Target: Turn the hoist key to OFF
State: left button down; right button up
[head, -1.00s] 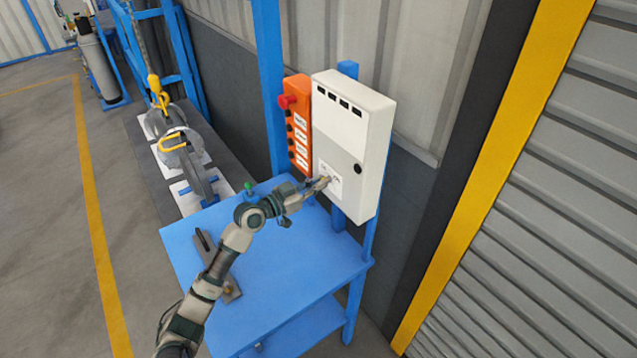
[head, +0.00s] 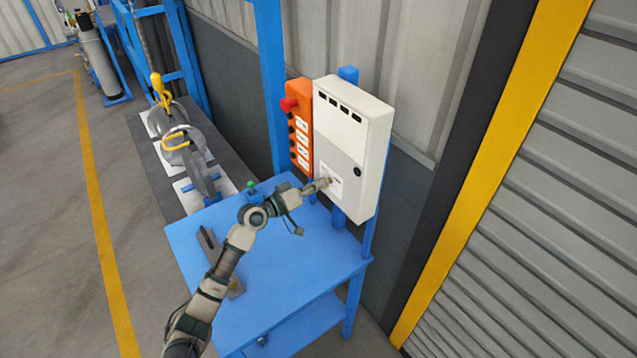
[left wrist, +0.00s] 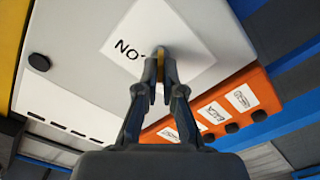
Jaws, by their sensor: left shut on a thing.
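My left gripper (head: 325,184) is at the lower front of the white control box (head: 345,130). In the left wrist view the left gripper (left wrist: 160,75) has its fingertips closed on the hoist key (left wrist: 160,62), a small brassy piece showing between them. The key stands at a white label plate (left wrist: 185,45) on the box. Letters reading "NO" show on the plate, upside down or turned to this camera; the rest is hidden behind the fingers. The key's exact angle is hard to tell. My right gripper is in neither view.
An orange pendant (head: 298,130) with a red button hangs left of the box. The blue table (head: 290,260) below carries a grey bracket (head: 215,255) and a small green-topped item (head: 251,187). A yellow hook (head: 160,88) hangs over metal parts at the left.

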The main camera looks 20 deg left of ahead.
pick_arm(q)
jog(key=shift+f+n, duration=0.3)
jog(key=c, duration=1.3)
grip_release()
jog(key=shift+a+r, duration=0.1)
jog(key=shift+a, duration=0.05)
jog(key=v, duration=1.2)
jog(key=shift+w+a, duration=0.1)
jog(key=shift+a, duration=0.1)
jog(key=shift+d, duration=0.15)
